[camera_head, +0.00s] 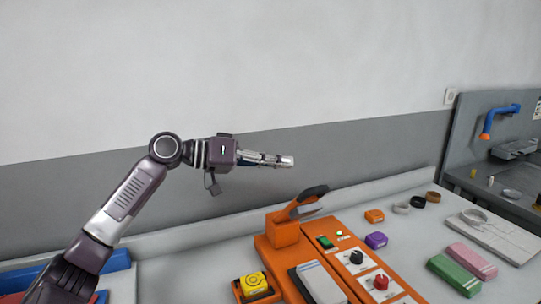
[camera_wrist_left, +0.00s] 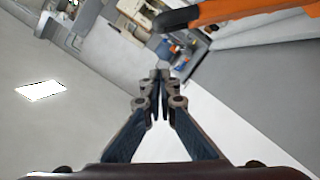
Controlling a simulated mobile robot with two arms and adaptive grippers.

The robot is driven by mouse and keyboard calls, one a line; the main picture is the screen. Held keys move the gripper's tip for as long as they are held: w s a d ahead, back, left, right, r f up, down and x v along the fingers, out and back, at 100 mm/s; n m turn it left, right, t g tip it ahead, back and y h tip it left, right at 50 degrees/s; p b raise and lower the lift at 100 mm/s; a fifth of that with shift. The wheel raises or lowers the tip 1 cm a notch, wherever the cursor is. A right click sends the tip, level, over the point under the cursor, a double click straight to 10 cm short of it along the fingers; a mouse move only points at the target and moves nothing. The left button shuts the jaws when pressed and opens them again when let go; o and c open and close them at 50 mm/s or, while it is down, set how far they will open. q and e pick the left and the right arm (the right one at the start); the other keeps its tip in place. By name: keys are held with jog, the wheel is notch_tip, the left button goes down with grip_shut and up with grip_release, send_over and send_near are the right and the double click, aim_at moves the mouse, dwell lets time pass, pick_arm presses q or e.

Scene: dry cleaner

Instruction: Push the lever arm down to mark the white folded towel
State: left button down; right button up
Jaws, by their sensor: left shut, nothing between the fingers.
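An orange marking machine (camera_head: 285,233) stands on the pale counter, with its lever arm (camera_head: 305,202) raised and slanting up to the right to a dark handle. A pale flat piece with a bluish edge (camera_head: 318,284) lies in front of the lever; it may be the white folded towel, but I cannot tell surely. My left gripper (camera_head: 289,161) is shut and empty, above and slightly left of the lever handle, apart from it. In the left wrist view its fingertips (camera_wrist_left: 160,75) meet, and the orange lever with black tip (camera_wrist_left: 230,12) crosses the top. My right gripper is out of view.
A control panel with a red knob (camera_head: 381,282) and a black knob (camera_head: 356,257) is right of the lever. A yellow round item (camera_head: 253,284) sits left. Green (camera_head: 453,275) and pink (camera_head: 471,261) blocks lie right. A grey wall (camera_head: 380,150) stands behind the counter.

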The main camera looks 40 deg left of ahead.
pick_arm(q)
jog(key=x, duration=0.1)
jog(key=p+x, duration=0.1)
jog(key=x, duration=0.1)
jog(key=p+x, duration=0.1)
jog(key=shift+w+d+r, duration=0.2)
jog(key=shift+w+r, duration=0.05)
jog(key=shift+w, duration=0.05)
jog(key=f, duration=0.1)
jog(key=d, duration=0.1)
jog(key=f+p, duration=0.1)
jog(key=shift+s+d+f, duration=0.2)
jog(key=shift+s+f, duration=0.05)
jog(key=shift+f, duration=0.1)
jog(key=shift+s+d+f, duration=0.3)
jog(key=shift+d+f, duration=0.05)
jog(key=shift+f, duration=0.25)
